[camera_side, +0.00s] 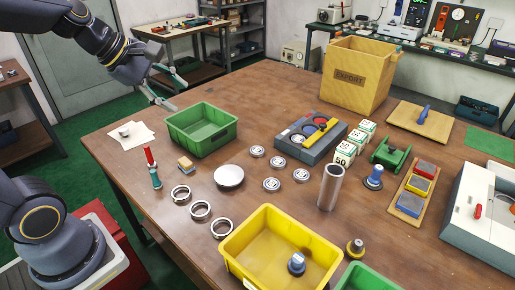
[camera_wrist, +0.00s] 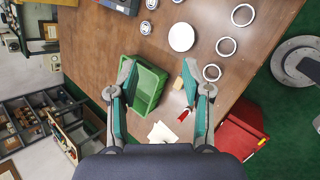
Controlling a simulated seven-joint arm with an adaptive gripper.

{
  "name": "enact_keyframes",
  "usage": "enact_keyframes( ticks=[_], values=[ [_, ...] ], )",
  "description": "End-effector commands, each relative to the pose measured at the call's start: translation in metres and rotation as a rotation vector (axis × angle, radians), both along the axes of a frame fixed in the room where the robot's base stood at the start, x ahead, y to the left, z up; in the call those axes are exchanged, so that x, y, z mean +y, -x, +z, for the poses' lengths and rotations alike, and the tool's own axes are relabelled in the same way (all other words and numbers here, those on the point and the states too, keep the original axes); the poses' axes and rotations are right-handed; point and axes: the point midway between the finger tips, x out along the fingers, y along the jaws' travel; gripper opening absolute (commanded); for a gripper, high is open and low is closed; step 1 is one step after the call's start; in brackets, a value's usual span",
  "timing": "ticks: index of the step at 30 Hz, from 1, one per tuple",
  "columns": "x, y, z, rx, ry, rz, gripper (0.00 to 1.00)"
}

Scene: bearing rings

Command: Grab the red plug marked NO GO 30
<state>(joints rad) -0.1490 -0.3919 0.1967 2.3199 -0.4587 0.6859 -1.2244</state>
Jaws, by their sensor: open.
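No marking NO GO 30 is legible in either view. A slim upright piece with a red top and teal lower part (camera_side: 152,168) stands near the table's left edge; a red piece (camera_wrist: 184,114) shows between my fingers in the wrist view. A grey tray (camera_side: 288,146) holds round pieces, one of them red (camera_side: 320,121), partly hidden by a yellow bar. My gripper (camera_side: 177,92) is open and empty, high above the table's left side.
A green bin (camera_side: 203,129) stands below and right of my gripper, with a small sponge-like block (camera_side: 185,164) near it. Metal rings (camera_side: 200,210) and a round silver disc (camera_side: 229,177) lie in front. A steel cylinder (camera_side: 331,187) stands tall mid-table.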

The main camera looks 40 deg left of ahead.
Motion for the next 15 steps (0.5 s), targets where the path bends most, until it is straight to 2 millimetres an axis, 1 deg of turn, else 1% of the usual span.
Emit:
enact_keyframes(
  ticks=[1,2,3,4,5,6,8,9,12,15],
  values=[
    [0.035,-0.016,-0.014,0.047,0.145,0.244,0.49],
    [0.057,-0.023,-0.023,0.067,0.23,0.394,0.49],
    [0.086,-0.029,-0.035,0.089,0.329,0.58,0.49],
    [0.109,-0.031,-0.046,0.102,0.392,0.712,0.49],
    [0.131,-0.031,-0.058,0.114,0.446,0.834,0.49],
    [0.159,-0.027,-0.073,0.126,0.503,0.98,0.49],
    [0.195,-0.017,-0.096,0.144,0.555,1.154,0.49],
    [0.215,-0.007,-0.111,0.158,0.569,1.237,0.49],
    [0.246,0.018,-0.142,0.201,0.571,1.362,0.49],
    [0.259,0.037,-0.162,0.242,0.565,1.423,0.49]
  ],
)
